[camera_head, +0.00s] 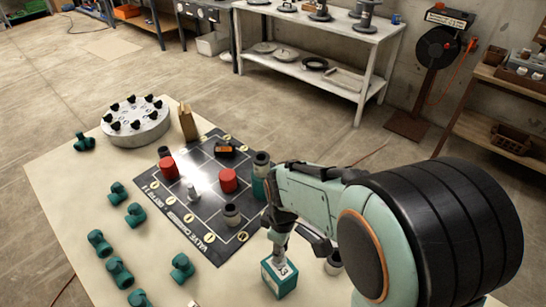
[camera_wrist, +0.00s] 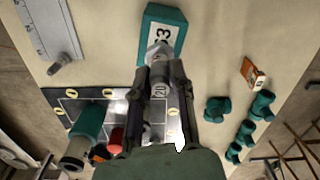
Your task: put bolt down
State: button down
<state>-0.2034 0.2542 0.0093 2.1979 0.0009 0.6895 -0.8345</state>
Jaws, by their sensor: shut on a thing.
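My gripper (camera_wrist: 160,82) is shut on a grey metal bolt (camera_wrist: 158,52), between its two fingers. The bolt is over the top of a teal block (camera_wrist: 167,20) with a white number label; I cannot tell whether they touch. In the head view, the bolt (camera_head: 281,238) hangs below my gripper and above the same block (camera_head: 280,277), on the table's near right side. Part of the bolt is hidden by the fingers.
A dark printed mat (camera_head: 205,235) holds red cylinders (camera_head: 228,180) and a small metal piece (camera_head: 192,193). Several teal pipe fittings (camera_head: 118,270) lie at the left. A round grey disc with black knobs (camera_head: 136,127) stands at the back left.

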jog(key=shift+f, duration=0.9)
jog(key=shift+f, duration=0.15)
jog(key=c, duration=1)
grip_release()
